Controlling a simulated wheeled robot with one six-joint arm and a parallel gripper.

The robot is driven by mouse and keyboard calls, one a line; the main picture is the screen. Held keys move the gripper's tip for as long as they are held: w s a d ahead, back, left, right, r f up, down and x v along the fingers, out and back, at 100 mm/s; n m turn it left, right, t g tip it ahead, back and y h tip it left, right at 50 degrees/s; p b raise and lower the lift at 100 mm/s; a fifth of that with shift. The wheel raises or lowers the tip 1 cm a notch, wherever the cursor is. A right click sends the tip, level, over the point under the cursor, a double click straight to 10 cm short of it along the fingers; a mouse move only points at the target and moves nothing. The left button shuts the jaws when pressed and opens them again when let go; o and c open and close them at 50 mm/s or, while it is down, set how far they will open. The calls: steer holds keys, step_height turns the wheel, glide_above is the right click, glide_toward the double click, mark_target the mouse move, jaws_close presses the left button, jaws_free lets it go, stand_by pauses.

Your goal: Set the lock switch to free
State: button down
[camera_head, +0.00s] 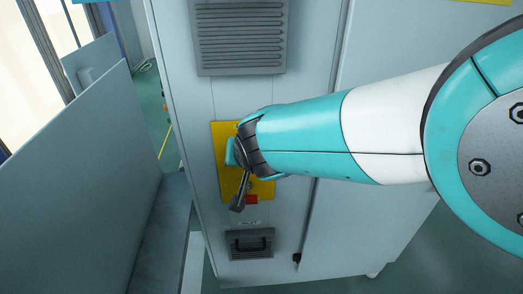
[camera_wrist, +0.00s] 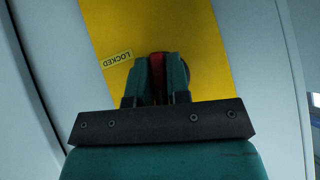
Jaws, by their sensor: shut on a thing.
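The lock switch (camera_wrist: 157,72) is a red handle on a yellow plate (camera_wrist: 203,40), seen in the wrist view. A label reading LOCKED (camera_wrist: 117,59) is on the plate to the left of the switch. My gripper (camera_wrist: 156,80) is at the plate, its two teal fingers shut on the red handle from both sides. Most of the switch is hidden between the fingers. In the head view the yellow plate (camera_head: 222,140) is on the cabinet front, and my gripper (camera_head: 233,155) and arm cover its middle. No FREE label is visible.
The grey cabinet (camera_head: 195,110) has a louvred vent (camera_head: 240,38) above the plate. A grey panel (camera_head: 75,170) stands to the left, with a narrow gap of floor between.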

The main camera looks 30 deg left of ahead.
steer(key=shift+f+n+t+h, duration=0.15)
steer(key=shift+n+t+h, duration=0.35)
steer(key=shift+h, duration=0.3)
steer(key=c, duration=1.2)
jaws_free()
steer(key=shift+o, duration=0.2)
